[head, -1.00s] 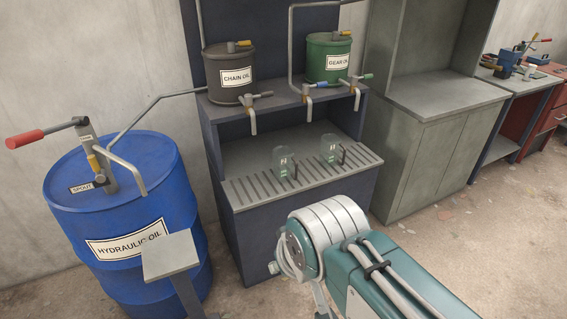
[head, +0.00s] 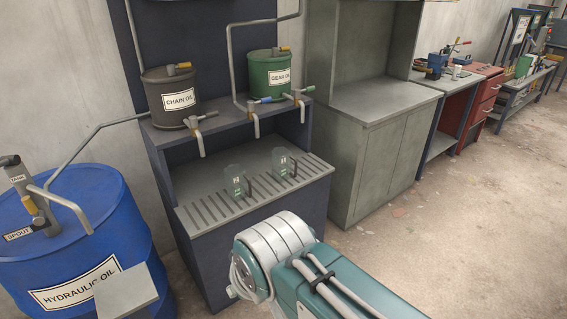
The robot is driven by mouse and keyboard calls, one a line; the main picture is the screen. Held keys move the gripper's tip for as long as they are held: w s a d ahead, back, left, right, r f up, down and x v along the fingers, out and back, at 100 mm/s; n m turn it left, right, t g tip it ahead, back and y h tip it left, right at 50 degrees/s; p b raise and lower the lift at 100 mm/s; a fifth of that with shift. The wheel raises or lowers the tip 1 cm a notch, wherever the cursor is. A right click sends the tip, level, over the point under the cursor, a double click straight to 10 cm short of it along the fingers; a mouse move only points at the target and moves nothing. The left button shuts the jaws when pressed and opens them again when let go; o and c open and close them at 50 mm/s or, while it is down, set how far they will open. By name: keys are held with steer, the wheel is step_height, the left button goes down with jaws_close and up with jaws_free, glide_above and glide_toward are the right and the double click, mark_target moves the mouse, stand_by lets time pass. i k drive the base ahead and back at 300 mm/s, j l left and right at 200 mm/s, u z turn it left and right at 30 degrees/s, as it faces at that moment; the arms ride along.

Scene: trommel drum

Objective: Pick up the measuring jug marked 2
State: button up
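Two clear measuring jugs with dark handles stand on the slotted drip tray (head: 215,208) of the dark oil station. One is the left jug (head: 237,181), and the other is the right jug (head: 284,163), a little farther along the tray. Each has a small pale mark on its side, too small to read surely, so I cannot tell which is marked 2. Part of my own arm shows in front of the station, low in the picture. My gripper is not in view.
Above the tray are a chain oil can (head: 171,96) and a gear oil can (head: 269,73) with taps. A blue hydraulic oil drum (head: 70,240) stands left, with a small grey stand (head: 125,292) before it. A grey cabinet (head: 385,150) stands right. Floor at right is clear.

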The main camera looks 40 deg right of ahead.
mark_target(236, 179)
steer(key=i+l, duration=1.5)
steer(key=l, duration=0.25)
